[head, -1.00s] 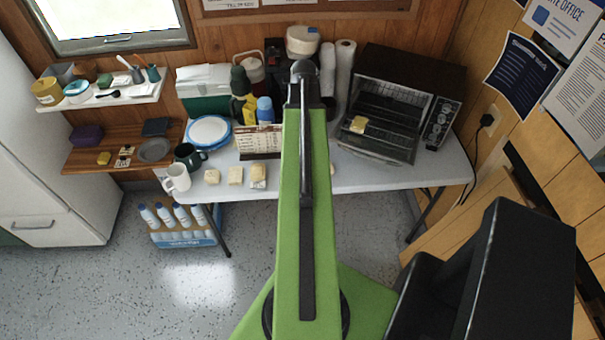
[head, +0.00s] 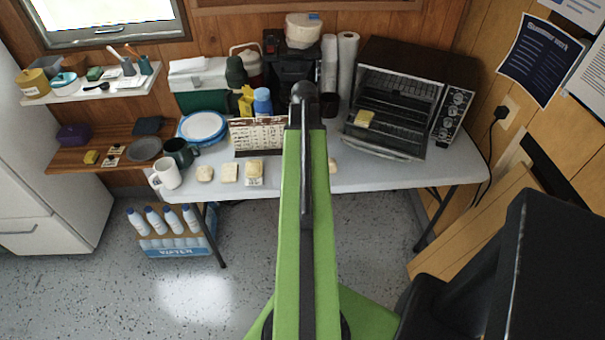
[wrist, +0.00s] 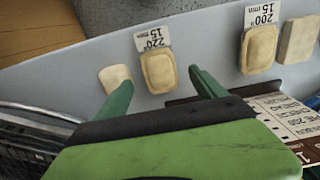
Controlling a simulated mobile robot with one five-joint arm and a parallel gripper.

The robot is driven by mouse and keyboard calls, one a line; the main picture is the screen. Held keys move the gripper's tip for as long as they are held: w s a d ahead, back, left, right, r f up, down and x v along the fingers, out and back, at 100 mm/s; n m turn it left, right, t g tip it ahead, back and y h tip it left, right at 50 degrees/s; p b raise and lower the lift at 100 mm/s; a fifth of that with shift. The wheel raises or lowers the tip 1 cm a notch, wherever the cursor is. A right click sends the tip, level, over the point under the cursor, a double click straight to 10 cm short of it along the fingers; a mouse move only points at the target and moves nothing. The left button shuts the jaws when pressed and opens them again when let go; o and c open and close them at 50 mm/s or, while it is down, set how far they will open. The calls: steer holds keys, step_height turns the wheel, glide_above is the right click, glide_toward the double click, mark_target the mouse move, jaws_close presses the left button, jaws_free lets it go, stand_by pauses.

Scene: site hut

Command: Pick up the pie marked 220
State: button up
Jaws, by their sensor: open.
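The pie marked 220 (wrist: 158,72) is a rounded, golden-tan block in the wrist view. Its white label (wrist: 152,39), reading 220 and 15 min, lies against its upper edge. My gripper (wrist: 161,77) is open and empty, with one green finger on each side of this pie in the picture. I cannot tell whether the fingers are down at the pie's height. In the head view my arm hides the gripper and this pie. The pie marked 200 (wrist: 258,49) lies to the right, also seen in the head view (head: 254,166).
A pale piece (wrist: 115,77) lies just left of the left finger. Another pale block (wrist: 298,39) is at far right. A brown menu board (head: 259,135) and an open toaster oven (head: 385,105) flank the work area. The white table (head: 400,172) has bare front space.

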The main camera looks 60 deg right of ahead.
step_height(320, 180, down, 5)
steer(key=b, duration=0.3)
steer(key=shift+d+r+b, duration=0.1)
steer(key=shift+r+b, duration=0.1)
steer(key=shift+b, duration=0.1)
steer(key=shift+r, duration=0.2)
steer(key=shift+c, duration=0.4)
steer(key=c, duration=1.5)
